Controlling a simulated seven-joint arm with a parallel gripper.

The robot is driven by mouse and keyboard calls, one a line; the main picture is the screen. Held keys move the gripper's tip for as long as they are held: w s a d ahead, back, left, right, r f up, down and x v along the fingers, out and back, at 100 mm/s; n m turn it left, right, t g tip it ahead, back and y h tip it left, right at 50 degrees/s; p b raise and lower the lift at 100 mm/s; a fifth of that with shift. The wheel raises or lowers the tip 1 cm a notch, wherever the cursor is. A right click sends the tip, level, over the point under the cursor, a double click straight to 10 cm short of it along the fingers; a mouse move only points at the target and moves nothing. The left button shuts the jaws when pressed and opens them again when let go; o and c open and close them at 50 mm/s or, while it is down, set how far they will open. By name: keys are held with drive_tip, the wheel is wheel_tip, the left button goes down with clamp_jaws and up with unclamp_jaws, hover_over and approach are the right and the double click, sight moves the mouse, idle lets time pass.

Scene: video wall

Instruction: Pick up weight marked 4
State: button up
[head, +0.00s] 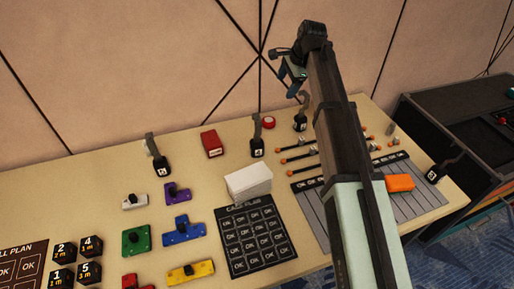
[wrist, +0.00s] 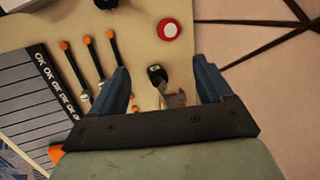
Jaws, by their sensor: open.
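Several dark weights with grey hooks stand on the table. One weight (head: 257,149) stands behind the white block. Another weight (head: 300,124) is farther right, beyond the red button. One weight (head: 163,167) is at the left and one (head: 433,175) at the far right. Their white labels are too small to read surely. My gripper (head: 290,75) is raised above the back of the table. In the wrist view my gripper (wrist: 167,80) is open and empty. The weight right of the button shows between its fingers (wrist: 155,74), apart from them, its hook toward the camera.
A red button (head: 268,122) lies close by, also in the wrist view (wrist: 168,28). Orange-tipped rods (head: 300,157) lie in front. A white block (head: 248,183) and red box (head: 211,143) are leftward. The wall (head: 130,70) rises close behind.

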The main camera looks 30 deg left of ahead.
sight(257, 117)
drive_tip(key=s+a+r+m+g+h, duration=0.1)
drive_tip(key=s+a+h, duration=0.4)
drive_tip(key=s, duration=0.5)
drive_tip(key=shift+y, duration=0.6)
drive_tip(key=f, duration=0.2)
drive_tip(key=a+f, duration=0.1)
drive_tip(key=f, duration=0.5)
drive_tip(key=shift+a+f, duration=0.1)
drive_tip(key=shift+a, duration=0.05)
drive_tip(key=shift+s+f, duration=0.15)
drive_tip(key=shift+f, duration=1.15)
drive_tip(key=shift+s+f, duration=0.15)
drive_tip(key=shift+f, duration=1.15)
drive_tip(key=shift+c, duration=0.4)
clamp_jaws()
